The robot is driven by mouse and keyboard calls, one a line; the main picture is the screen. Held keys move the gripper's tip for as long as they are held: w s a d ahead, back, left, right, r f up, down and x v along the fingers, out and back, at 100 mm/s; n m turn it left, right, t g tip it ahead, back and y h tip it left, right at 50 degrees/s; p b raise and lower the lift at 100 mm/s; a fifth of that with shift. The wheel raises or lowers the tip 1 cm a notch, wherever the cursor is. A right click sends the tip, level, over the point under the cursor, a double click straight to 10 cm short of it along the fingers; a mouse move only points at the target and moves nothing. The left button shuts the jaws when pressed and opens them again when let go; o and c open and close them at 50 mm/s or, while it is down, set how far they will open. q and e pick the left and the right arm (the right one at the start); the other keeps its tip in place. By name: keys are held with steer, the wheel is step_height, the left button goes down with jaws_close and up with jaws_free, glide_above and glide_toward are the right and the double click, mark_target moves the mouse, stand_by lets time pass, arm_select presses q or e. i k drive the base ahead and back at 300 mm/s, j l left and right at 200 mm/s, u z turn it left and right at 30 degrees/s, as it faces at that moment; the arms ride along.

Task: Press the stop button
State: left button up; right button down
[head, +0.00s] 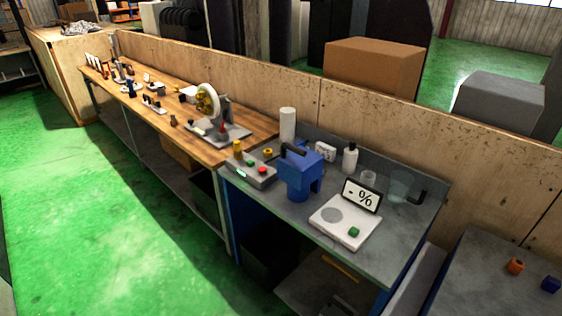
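A grey control box (258,181) sits at the left end of the grey workbench, just left of a blue device (299,178). A red button (262,170) is on its top near the right end, and a green button (250,163) is beside it. A yellow knob-like part (238,147) stands at the back left of the box. Which button is the stop is not readable; the red one is uncovered and in plain sight. Neither of my grippers is in view.
A wooden bench (180,125) with a wheel machine (208,100) runs left. The green floor (130,220) in front is clear.

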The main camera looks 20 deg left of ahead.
mark_target(262, 170)
steer(key=i+j, duration=0.2)
steer(key=i+j+z, duration=0.1)
steer(key=j, duration=0.3)
steer(key=i+j+z, duration=0.1)
steer(key=i+j, duration=0.35)
steer(key=j, duration=0.25)
steer(key=i+j+z, duration=0.1)
steer(key=j, duration=0.25)
steer(key=i+j, duration=0.2)
steer(key=j, duration=0.15)
steer(key=i+j+z, duration=0.1)
steer(key=j, duration=0.25)
steer(key=i+j, duration=0.2)
steer(key=j, duration=0.15)
steer(key=i+j, duration=0.15)
steer(key=j, duration=0.2)
steer(key=i+j, duration=0.2)
steer(key=j, duration=0.15)
